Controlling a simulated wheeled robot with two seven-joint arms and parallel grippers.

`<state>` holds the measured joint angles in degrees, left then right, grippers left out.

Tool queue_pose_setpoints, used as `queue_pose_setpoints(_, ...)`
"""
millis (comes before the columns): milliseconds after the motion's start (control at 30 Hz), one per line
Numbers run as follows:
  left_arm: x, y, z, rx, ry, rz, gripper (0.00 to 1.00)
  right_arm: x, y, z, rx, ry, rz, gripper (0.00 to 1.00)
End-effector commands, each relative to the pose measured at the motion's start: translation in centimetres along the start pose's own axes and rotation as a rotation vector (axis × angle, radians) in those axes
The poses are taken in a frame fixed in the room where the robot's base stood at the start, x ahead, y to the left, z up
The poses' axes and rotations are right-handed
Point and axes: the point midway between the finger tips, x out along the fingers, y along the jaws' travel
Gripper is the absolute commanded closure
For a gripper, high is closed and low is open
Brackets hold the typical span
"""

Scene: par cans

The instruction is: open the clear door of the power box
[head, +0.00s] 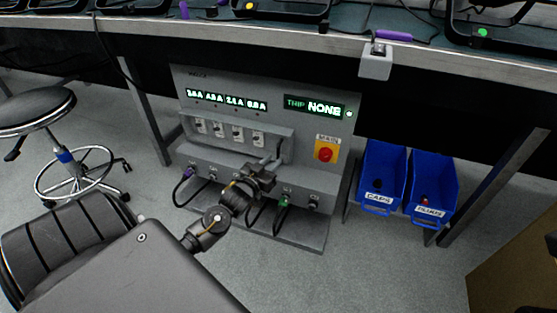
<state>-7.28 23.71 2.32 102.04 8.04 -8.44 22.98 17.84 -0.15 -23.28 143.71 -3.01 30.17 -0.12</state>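The grey power box (310,130) stands under the bench, with lit green readouts, a TRIP display reading NONE and a red MAIN switch (326,152) on a yellow plate. A row of several breakers (219,130) sits in a recessed frame on its left half. The clear door is hard to make out against this frame, so I cannot tell how far it is open. My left gripper (272,160) is in front of the frame's lower right corner. Its fingers are small and dark; I cannot tell whether they touch the door or are open. My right gripper is out of view.
Cables, one with a green plug (283,201), run from the box's lower front. A stool (38,108) is at left. The bench edge (330,42) overhangs the box.

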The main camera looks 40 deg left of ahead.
Motion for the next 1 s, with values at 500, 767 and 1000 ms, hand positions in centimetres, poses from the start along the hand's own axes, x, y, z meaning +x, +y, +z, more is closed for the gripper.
queue_pose_setpoints(500,4.5,0.0,0.1,-0.001,-0.002,0.0,0.75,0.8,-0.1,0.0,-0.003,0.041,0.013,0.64)
queue_pose_setpoints(767,4.4,0.0,0.1,-0.001,-0.002,0.0,0.88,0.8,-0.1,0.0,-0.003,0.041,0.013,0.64)
queue_pose_setpoints(1000,4.4,0.0,0.1,-0.001,-0.002,0.0,1.0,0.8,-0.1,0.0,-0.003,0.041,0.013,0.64)
